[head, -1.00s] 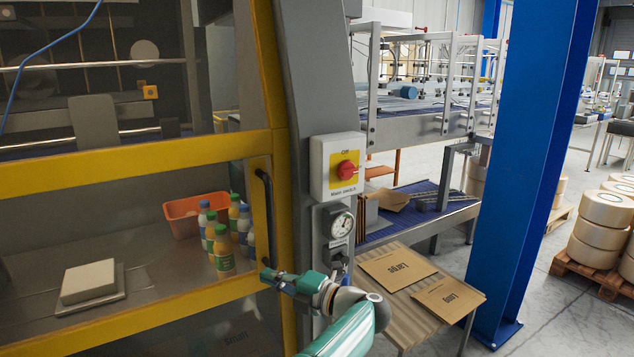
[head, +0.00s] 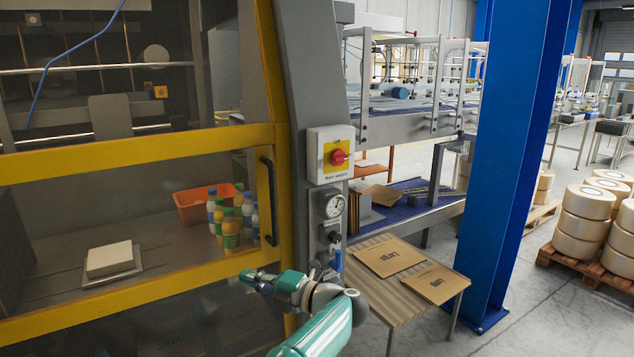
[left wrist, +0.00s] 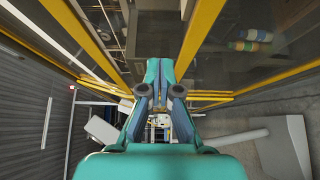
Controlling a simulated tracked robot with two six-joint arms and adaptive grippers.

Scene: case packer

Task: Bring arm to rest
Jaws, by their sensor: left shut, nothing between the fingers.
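My left gripper (head: 250,275) is a teal gripper in the lower middle of the head view, in front of the yellow-framed machine door. It is shut and empty, below the dark door handle (head: 268,200) and apart from it. In the left wrist view its fingers (left wrist: 158,88) are closed together, pointing along the yellow frame. My teal forearm (head: 318,330) comes up from the bottom edge. The right gripper is not in view.
The yellow-framed clear door (head: 130,150) is in front on the left, with an orange crate (head: 190,207) and several bottles behind it. A control post with a red main switch (head: 337,157) stands right of the gripper. A table (head: 385,300) with cardboard and a blue column (head: 515,150) stand further right.

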